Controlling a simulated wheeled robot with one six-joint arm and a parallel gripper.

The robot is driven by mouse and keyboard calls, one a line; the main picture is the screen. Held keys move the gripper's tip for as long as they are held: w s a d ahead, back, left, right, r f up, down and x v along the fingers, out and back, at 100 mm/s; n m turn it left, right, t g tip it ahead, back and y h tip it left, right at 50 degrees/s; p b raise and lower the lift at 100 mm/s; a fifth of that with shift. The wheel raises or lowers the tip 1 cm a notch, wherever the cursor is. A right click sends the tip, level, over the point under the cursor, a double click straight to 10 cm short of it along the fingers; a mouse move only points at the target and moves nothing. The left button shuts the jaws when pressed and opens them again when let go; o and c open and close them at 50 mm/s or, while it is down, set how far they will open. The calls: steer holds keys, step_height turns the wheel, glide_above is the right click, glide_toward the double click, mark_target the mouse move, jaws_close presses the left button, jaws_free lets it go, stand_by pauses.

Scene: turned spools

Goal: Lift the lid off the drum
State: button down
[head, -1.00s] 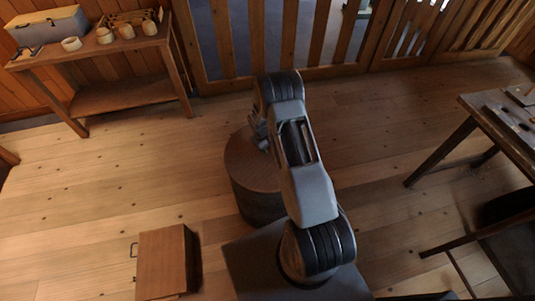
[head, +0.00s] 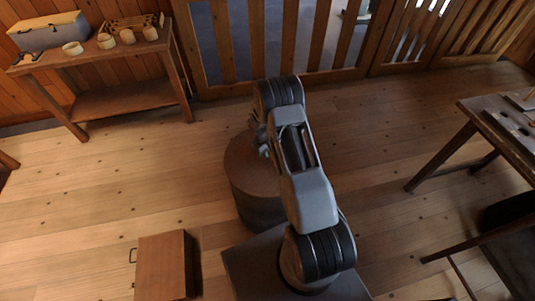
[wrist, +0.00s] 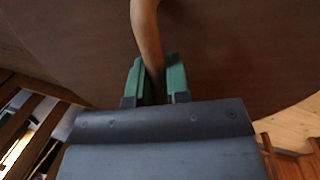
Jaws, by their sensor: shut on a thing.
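The drum (head: 260,209) stands on the floor in front of my base, dark-sided and round. Its lid (head: 247,173) is a brown wooden disc, and it fills much of the wrist view (wrist: 225,60). A curved wooden handle (wrist: 147,35) rises from the lid in the wrist view. My gripper (wrist: 158,80) has its green fingers shut on this handle, one on each side. In the head view my arm hides the right part of the lid and most of the gripper (head: 264,150). I cannot tell whether the lid sits on the drum or is slightly raised.
A wooden box (head: 163,265) with a metal handle lies on the floor at front left. A side table (head: 120,98) with several pale turned pieces stands at back left. A workbench (head: 490,125) stands at right. A wooden railing (head: 235,45) runs behind the drum.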

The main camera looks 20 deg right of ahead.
step_height(320, 180, up, 3)
steer(key=shift+r, duration=0.1)
steer(key=s+a+r+p, duration=0.3)
steer(key=s+a+r, duration=0.2)
steer(key=s+r, duration=0.7)
steer(key=shift+s+a+r, duration=0.2)
steer(key=shift+s+r, duration=0.1)
steer(key=shift+s, duration=0.15)
steer(key=shift+f, duration=0.1)
stand_by(0.5)
